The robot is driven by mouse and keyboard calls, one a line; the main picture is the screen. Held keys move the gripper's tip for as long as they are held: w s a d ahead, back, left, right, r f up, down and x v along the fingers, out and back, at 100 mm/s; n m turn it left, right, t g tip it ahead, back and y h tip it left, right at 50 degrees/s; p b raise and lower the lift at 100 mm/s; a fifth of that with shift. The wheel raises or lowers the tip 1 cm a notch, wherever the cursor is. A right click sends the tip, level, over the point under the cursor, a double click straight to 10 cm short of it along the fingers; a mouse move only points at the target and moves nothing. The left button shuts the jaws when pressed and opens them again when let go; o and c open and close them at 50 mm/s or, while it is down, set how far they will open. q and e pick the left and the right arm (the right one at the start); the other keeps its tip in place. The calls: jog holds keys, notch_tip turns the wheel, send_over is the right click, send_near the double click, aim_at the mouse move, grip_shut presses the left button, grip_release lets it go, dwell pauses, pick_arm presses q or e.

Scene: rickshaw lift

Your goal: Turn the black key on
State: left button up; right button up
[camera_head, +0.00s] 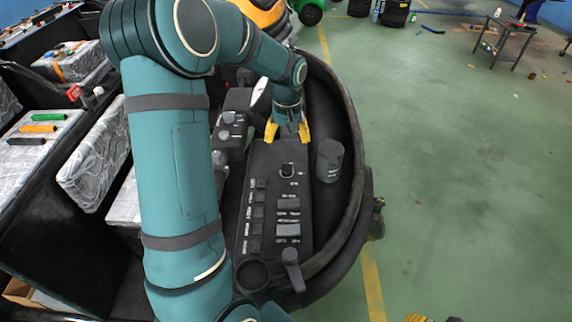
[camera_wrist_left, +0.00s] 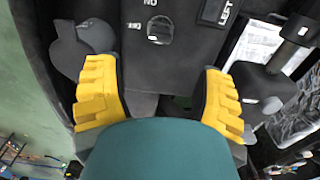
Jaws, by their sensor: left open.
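The black key (camera_head: 287,170) sits near the far end of the dark control panel (camera_head: 270,205), among white-lettered switches. In the left wrist view the key (camera_wrist_left: 160,30) shows at the top middle, beside a label reading "NO" upside down. My left gripper (camera_head: 287,132) has yellow fingers. It is open and empty at the far edge of the panel, just beyond the key. In the left wrist view its fingers (camera_wrist_left: 159,68) are wide apart, with the key beyond them and touching neither. A bit of yellow at the bottom edge of the head view seems to be my right gripper (camera_head: 416,318), mostly cut off.
A dark round knob (camera_head: 329,160) stands right of the panel, and a lever (camera_head: 292,270) at its near end. A joystick block (camera_head: 232,130) lies to the left. A black curved rim (camera_head: 350,130) surrounds the console. Green floor is open at right.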

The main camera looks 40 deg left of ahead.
aim_at(287, 163)
pick_arm(q)
notch_tip(287, 163, down, 12)
jog(key=shift+a+r, duration=0.1)
jog(key=shift+r, duration=0.15)
jog(key=c, duration=1.2)
